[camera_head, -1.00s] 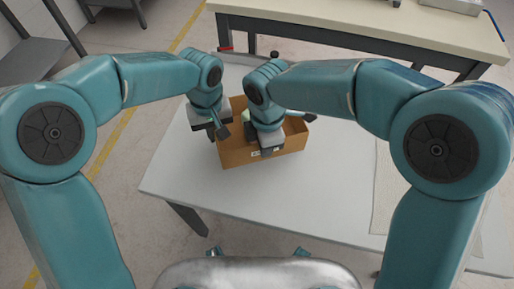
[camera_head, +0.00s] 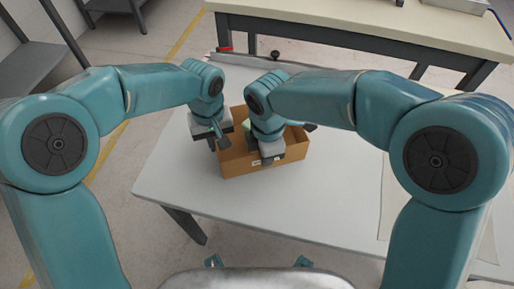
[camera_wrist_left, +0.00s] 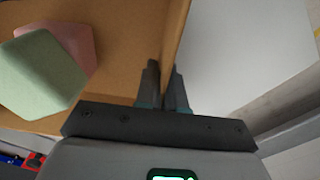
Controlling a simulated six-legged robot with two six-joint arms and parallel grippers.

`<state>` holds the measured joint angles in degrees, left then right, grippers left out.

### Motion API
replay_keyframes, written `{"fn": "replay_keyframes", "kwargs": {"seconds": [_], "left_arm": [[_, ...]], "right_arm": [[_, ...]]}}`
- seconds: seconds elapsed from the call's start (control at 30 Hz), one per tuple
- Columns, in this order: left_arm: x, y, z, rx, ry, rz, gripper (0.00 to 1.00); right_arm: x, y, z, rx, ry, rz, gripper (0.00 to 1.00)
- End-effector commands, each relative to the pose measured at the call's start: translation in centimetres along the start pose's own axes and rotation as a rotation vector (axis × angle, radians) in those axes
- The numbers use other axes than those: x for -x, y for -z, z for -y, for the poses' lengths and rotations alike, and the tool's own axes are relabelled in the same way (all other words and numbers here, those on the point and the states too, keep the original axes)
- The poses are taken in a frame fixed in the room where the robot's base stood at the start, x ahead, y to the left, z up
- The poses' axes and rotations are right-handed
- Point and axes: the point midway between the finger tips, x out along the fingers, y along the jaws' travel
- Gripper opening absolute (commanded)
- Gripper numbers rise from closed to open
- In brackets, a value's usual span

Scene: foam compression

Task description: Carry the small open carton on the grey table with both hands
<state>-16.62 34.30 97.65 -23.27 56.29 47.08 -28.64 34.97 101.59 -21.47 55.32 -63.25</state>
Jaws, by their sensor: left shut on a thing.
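The small open carton (camera_head: 236,163) is brown cardboard and is over the grey table (camera_head: 172,163), towards its far side. I cannot tell if its base touches the table. My left gripper (camera_head: 218,143) is at the carton's left side. In the left wrist view its fingers (camera_wrist_left: 163,88) are shut with the carton's side wall (camera_wrist_left: 172,45) between them. My right gripper (camera_head: 271,160) is at the carton's near wall; its fingertips are too small and partly hidden to read. A pale green block (camera_wrist_left: 42,72) and a pink block (camera_wrist_left: 76,43) lie inside the carton.
A long cream-topped bench (camera_head: 340,25) stands behind the grey table. A dark shelf unit (camera_head: 45,50) is at the far left. A pale textured sheet (camera_head: 397,205) lies on the table's right part. The table front is clear.

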Motion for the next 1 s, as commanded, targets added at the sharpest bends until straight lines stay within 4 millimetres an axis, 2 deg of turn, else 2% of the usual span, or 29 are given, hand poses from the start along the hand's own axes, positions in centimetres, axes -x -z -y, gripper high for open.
{"fn": "replay_keyframes", "kwargs": {"seconds": [0.03,0.07,0.1,0.13,0.47,0.57,0.8,1.0], "left_arm": [[-0.9,0.0,0.0,0.001,-0.001,-0.001,0.00],[-0.3,0.0,0.0,0.001,-0.001,-0.002,0.18],[-0.2,0.0,0.0,0.001,-0.001,-0.001,0.31],[-0.2,0.0,0.0,0.001,-0.001,-0.001,0.34],[0.2,0.0,0.0,0.000,-0.001,-0.002,0.34],[1.5,0.1,0.0,0.001,-0.003,-0.004,0.34],[7.0,0.0,-0.1,0.001,-0.004,-0.005,0.34],[10.6,0.0,0.0,0.001,-0.003,-0.004,0.34]], "right_arm": [[-0.9,0.0,0.0,0.001,0.001,0.000,0.00],[-0.3,0.0,0.0,0.001,0.000,0.000,0.18],[-0.3,0.0,0.0,0.001,0.001,0.000,0.31],[-0.2,0.0,0.0,0.001,0.001,0.000,0.34],[-0.2,0.0,0.0,0.000,0.000,0.000,0.34],[-0.2,0.0,0.0,0.000,0.000,0.000,0.34],[-0.2,0.0,0.0,0.000,0.000,0.000,0.34],[-0.3,0.0,0.0,0.000,0.000,0.000,0.34]]}}
